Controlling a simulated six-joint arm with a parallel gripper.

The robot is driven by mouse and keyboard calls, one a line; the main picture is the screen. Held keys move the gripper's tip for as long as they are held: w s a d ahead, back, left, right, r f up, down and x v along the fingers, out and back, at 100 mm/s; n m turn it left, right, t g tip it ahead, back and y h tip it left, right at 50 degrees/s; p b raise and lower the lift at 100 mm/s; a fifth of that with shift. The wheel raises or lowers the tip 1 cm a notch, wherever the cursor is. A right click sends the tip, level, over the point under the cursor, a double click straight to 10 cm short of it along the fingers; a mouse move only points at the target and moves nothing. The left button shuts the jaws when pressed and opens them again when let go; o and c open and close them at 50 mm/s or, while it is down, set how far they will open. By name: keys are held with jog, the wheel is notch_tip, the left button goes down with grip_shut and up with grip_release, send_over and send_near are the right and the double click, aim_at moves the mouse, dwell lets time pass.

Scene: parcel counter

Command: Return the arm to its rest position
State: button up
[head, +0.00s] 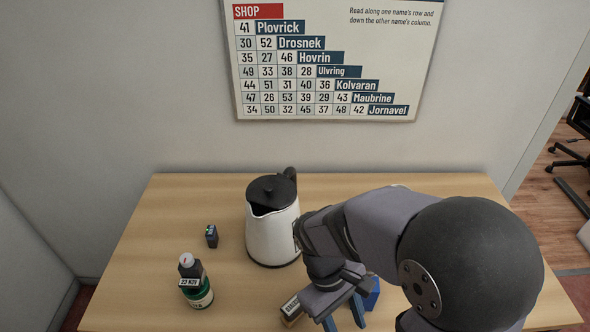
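My gripper (343,317) hangs low over the front of the wooden counter (140,300), pointing down. Its two blue fingers are spread apart, and I see nothing held between them. A small block with a pale lettered label (291,308) is just left of the fingers, partly hidden by the gripper. A blue object (372,294) is just right of them, also partly covered by my arm. My arm reaches in from the right and hides much of the counter's right side.
A white kettle with a black lid (272,235) stands close left of my arm. A small dark block (211,236) and a green bottle labelled "23 NOV" (197,288) stand farther left. A distance chart (330,60) hangs on the wall behind. The back left counter is clear.

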jog(key=m, duration=0.1)
jog(key=d+m+y, duration=0.1)
jog(key=d+m+t+y, duration=0.1)
jog(key=shift+w+f+m, duration=0.2)
jog(key=shift+f+m, duration=0.05)
jog(key=shift+m, duration=0.05)
jog(key=d+m+t, duration=0.1)
jog(key=m, duration=0.1)
jog(key=w+d+m+y, duration=0.1)
jog(key=shift+d+m+t+b, duration=0.15)
jog(key=shift+m+t+b, duration=0.2)
jog(key=shift+m+t, duration=0.05)
dwell(0.4)
